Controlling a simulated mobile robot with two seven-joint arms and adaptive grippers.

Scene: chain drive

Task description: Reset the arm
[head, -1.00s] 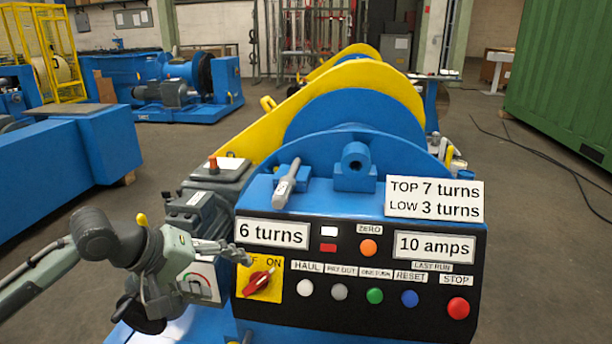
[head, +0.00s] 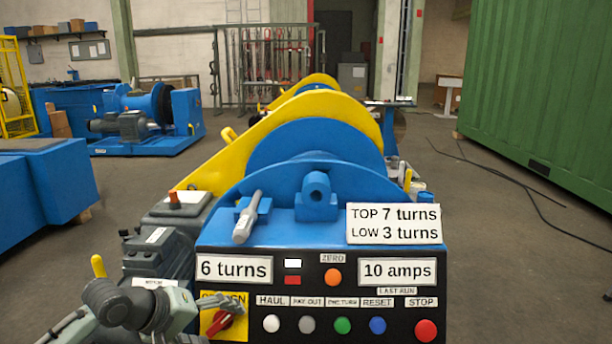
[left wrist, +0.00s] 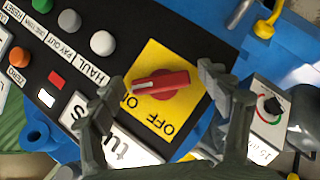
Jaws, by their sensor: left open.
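The control panel (head: 330,290) stands in front of me with a red rotary switch (head: 222,322) on a yellow OFF/ON plate at its left end. In the left wrist view the red switch handle (left wrist: 162,84) has its pale-marked end toward the ON lettering, which is partly hidden. My left gripper (head: 190,312) is at the switch's left in the head view. In the left wrist view its open fingers (left wrist: 160,78) stand on either side of the handle; contact cannot be told. The RESET button (head: 377,325) is blue. My right gripper is not in view.
HAUL (head: 271,324), PAY OUT (head: 307,324), ONE TURN (head: 342,325) and STOP (head: 426,330) buttons line the panel. Signs read 6 turns (head: 234,269) and 10 amps (head: 397,271). A blue drum with a yellow guard (head: 345,105) stands behind.

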